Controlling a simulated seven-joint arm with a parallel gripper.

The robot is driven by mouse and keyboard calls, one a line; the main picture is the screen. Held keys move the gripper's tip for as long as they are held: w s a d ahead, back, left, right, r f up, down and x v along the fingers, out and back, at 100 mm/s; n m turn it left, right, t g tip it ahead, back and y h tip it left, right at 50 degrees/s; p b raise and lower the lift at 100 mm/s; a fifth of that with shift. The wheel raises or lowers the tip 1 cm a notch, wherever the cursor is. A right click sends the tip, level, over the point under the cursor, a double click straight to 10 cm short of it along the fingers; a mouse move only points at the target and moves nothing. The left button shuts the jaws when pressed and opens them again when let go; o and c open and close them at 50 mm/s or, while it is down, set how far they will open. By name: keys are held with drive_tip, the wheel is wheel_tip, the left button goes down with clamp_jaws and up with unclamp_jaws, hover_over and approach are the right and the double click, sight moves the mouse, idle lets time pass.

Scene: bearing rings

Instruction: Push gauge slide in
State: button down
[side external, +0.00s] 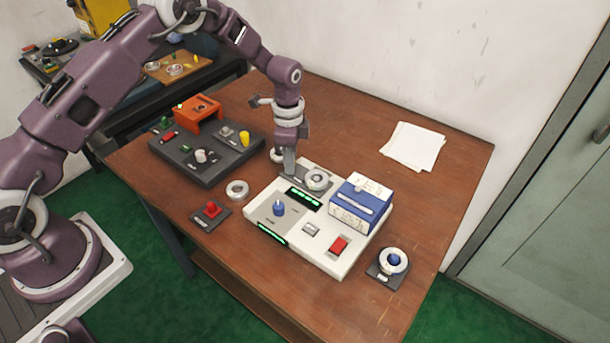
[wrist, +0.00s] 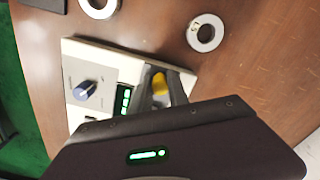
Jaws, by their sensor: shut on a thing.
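A white gauge unit (side external: 263,238) stands on the table, with a blue knob (side external: 279,208), green displays, a red switch (side external: 339,245) and a ring (side external: 316,180) on its back part. My gripper (side external: 289,172) points down at the unit's back left end, beside that ring. In the wrist view my gripper (wrist: 163,90) is shut on a small yellow part (wrist: 159,83) at the unit's edge. That part appears to belong to the gauge slide, but the fingers hide most of it. How far in the slide sits cannot be told.
A blue and white box (side external: 361,205) stands on the unit's right part. A loose ring (side external: 237,189) lies left of the unit; another (side external: 277,155) lies just behind my gripper. A dark control panel (side external: 205,160) stands at the left, papers (side external: 413,146) at the back right.

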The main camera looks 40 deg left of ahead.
drive_tip(key=shift+d, duration=6)
drive_tip(key=c, duration=1.4)
unclamp_jaws()
drive_tip(key=shift+c, duration=0.2)
drive_tip(key=shift+a+r, duration=0.1)
wheel_tip(320, 180, up, 7)
drive_tip(key=shift+a, duration=0.15)
